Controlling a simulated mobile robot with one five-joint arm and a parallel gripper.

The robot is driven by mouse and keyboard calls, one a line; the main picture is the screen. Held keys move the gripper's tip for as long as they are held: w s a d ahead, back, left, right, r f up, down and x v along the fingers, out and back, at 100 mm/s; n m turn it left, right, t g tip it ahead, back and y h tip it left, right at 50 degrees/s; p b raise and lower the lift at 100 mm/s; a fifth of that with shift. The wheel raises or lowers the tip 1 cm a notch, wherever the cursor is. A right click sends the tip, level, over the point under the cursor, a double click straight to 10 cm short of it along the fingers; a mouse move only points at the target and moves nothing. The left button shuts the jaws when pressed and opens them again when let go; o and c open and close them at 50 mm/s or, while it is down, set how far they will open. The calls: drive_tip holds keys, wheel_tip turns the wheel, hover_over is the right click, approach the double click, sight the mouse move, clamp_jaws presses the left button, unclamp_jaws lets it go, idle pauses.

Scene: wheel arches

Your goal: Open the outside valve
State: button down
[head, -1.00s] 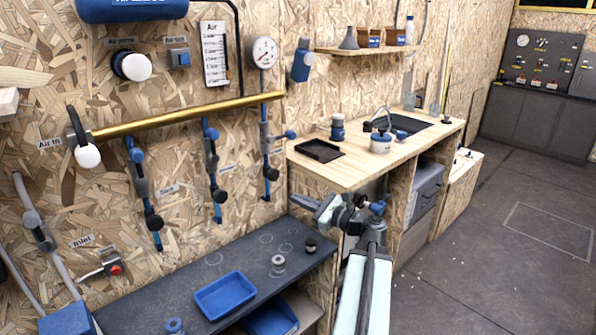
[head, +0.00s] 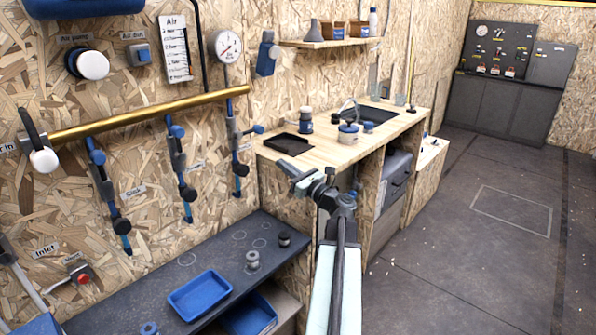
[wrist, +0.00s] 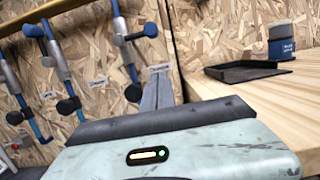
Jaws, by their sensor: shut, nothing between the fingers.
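Three blue valves with dark round handles hang from a brass pipe (head: 150,115) on the chipboard wall: a left one (head: 108,190), a middle one (head: 180,168) and a right one (head: 237,150). The small labels beside them are too blurred for me to tell which valve is the outside one. My gripper (head: 287,168) is raised in front of the wooden counter's near end, to the right of the right valve and apart from it. In the wrist view its grey fingers (wrist: 157,92) are together and empty, with the valves on the left.
The wooden counter (head: 345,150) holds a black tray (head: 288,144) close behind my gripper. A dark low bench (head: 215,262) with a blue tray (head: 200,294) stands below the valves. A gauge (head: 226,46) hangs above. Open floor (head: 430,260) lies to the right.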

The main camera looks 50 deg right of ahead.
sight(250, 132)
drive_tip(key=w+r+p, duration=0.5)
drive_tip(key=w+r, duration=0.1)
drive_tip(key=w, duration=0.2)
drive_tip(key=shift+w+d+p, duration=0.15)
drive_tip(key=shift+d+p, duration=0.1)
drive_tip(key=shift+p, duration=0.1)
